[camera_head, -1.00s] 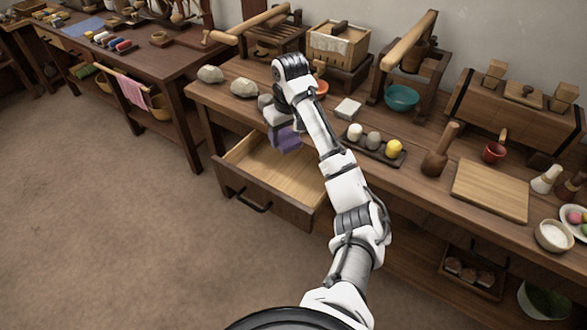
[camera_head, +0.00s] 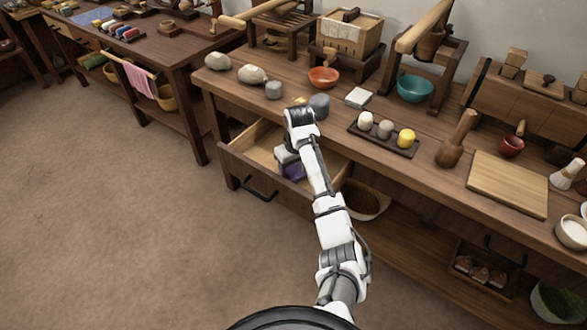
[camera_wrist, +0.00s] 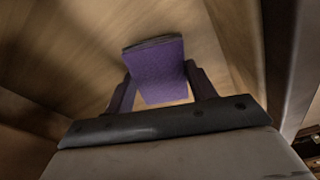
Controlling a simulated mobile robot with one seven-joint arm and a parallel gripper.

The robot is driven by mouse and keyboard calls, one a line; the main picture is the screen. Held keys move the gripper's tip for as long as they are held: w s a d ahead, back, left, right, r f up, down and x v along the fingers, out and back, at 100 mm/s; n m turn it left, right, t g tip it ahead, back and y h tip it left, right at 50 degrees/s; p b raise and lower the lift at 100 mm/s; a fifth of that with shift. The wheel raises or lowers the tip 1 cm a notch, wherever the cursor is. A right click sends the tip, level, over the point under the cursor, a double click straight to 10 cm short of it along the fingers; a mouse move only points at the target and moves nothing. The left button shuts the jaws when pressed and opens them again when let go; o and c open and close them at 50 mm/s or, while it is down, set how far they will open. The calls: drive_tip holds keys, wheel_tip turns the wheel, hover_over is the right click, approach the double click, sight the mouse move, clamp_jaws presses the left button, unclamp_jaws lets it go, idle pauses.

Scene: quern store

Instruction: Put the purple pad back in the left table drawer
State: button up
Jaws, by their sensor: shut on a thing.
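The purple pad (camera_wrist: 158,72) is between the two fingers of my gripper (camera_wrist: 163,90) in the wrist view, with the wooden drawer floor and walls around it. In the head view the pad (camera_head: 292,171) shows as a small purple patch beside my arm, inside the open left table drawer (camera_head: 254,160). My gripper (camera_head: 290,160) is shut on the pad and is down within the drawer. The wrist hides part of the drawer. I cannot tell whether the pad touches the drawer floor.
Stones (camera_head: 252,75), an orange bowl (camera_head: 323,77) and a dark tray (camera_head: 384,136) with several small items stand on the table above. A basket (camera_head: 363,199) sits below, right of the drawer. The floor (camera_head: 120,240) in front is clear.

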sight(296, 173)
drive_tip(key=shift+f, duration=0.3)
drive_tip(key=o, duration=0.9)
drive_tip(key=shift+f, duration=0.1)
drive_tip(key=r+p, duration=0.1)
drive_tip(key=r, duration=0.7)
drive_tip(key=s+r+p, duration=0.1)
drive_tip(key=r, duration=0.3)
drive_tip(key=shift+s+d+r+p, duration=0.1)
drive_tip(key=shift+d+p, duration=0.25)
drive_tip(key=shift+d, duration=0.05)
drive_tip(key=shift+a, duration=0.1)
